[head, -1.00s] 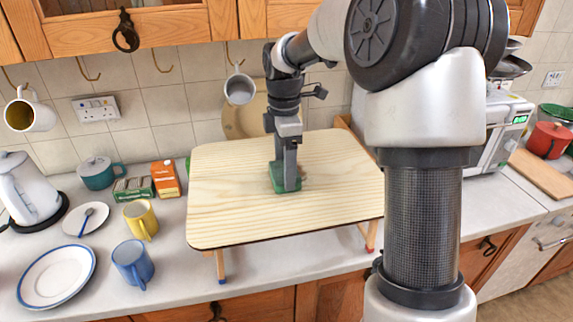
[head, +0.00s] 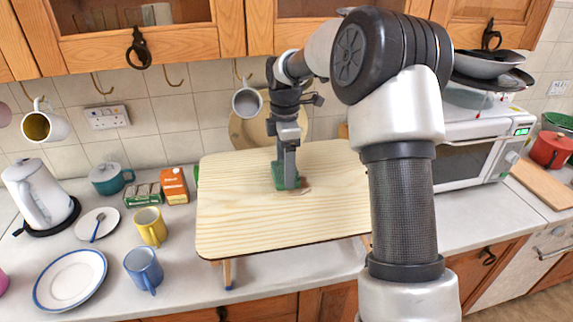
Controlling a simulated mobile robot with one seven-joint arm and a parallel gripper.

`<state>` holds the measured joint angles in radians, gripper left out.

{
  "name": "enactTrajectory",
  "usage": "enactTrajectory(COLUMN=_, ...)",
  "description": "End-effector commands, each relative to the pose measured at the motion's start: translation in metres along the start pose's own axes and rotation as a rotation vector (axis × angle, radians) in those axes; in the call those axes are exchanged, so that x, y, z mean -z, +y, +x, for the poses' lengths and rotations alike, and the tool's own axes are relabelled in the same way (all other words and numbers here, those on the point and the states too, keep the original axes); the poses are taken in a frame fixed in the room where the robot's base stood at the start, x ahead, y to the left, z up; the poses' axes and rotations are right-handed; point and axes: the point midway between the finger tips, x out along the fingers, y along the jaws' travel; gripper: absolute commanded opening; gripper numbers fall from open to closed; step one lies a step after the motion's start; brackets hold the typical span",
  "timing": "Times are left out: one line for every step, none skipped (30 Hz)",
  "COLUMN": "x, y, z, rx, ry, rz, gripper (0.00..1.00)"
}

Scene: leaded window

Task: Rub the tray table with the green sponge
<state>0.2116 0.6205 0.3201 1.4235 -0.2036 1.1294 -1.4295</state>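The tray table (head: 240,220) is a pale wooden board on short legs, standing on the counter. My gripper (head: 287,178) points straight down over the middle of its top. It is shut on the green sponge (head: 281,183), which shows at the fingertips and appears to touch the board. A small brownish mark (head: 304,190) lies on the board just right of the sponge. The gripper hides part of the sponge, and my arm hides the tray table's right side.
A blue mug (head: 143,268), a yellow mug (head: 150,227) and a plate (head: 71,280) stand left of the tray table. A grey mug (head: 247,101) hangs close behind my gripper. A microwave (head: 470,150) stands at the right. The board's left part is clear.

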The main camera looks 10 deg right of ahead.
Motion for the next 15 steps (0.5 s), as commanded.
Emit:
enactTrajectory(x=0.001, y=0.005, z=-0.003, rx=0.001, ry=0.001, rz=0.000, gripper=0.55)
enactTrajectory(x=0.001, y=0.008, z=-0.003, rx=0.001, ry=0.001, rz=-0.001, gripper=0.55)
enactTrajectory(x=0.000, y=0.012, z=-0.001, rx=0.000, ry=0.000, rz=0.000, gripper=0.55)
enactTrajectory(x=0.000, y=0.014, z=0.000, rx=0.001, ry=0.000, rz=0.000, gripper=0.55)
enactTrajectory(x=0.000, y=0.017, z=0.000, rx=0.001, ry=0.000, rz=0.000, gripper=0.55)
enactTrajectory(x=0.000, y=0.020, z=0.000, rx=0.000, ry=0.000, rz=0.000, gripper=0.55)
enactTrajectory(x=0.000, y=0.021, z=0.001, rx=0.001, ry=0.000, rz=0.000, gripper=0.55)
enactTrajectory(x=0.000, y=0.023, z=0.001, rx=0.000, ry=0.000, rz=0.000, gripper=0.55)
enactTrajectory(x=0.000, y=0.025, z=0.001, rx=-0.001, ry=0.000, rz=0.000, gripper=0.55)
enactTrajectory(x=0.000, y=0.025, z=0.001, rx=-0.001, ry=0.000, rz=0.000, gripper=0.55)
enactTrajectory(x=0.000, y=0.026, z=0.002, rx=-0.001, ry=-0.001, rz=0.000, gripper=0.55)
enactTrajectory(x=-0.001, y=0.026, z=0.002, rx=-0.001, ry=-0.001, rz=0.000, gripper=0.55)
enactTrajectory(x=-0.001, y=0.026, z=0.002, rx=-0.001, ry=-0.001, rz=0.000, gripper=0.55)
enactTrajectory(x=-0.002, y=0.026, z=0.002, rx=-0.001, ry=-0.001, rz=0.001, gripper=0.55)
enactTrajectory(x=-0.004, y=0.026, z=0.002, rx=-0.001, ry=-0.001, rz=0.002, gripper=0.55)
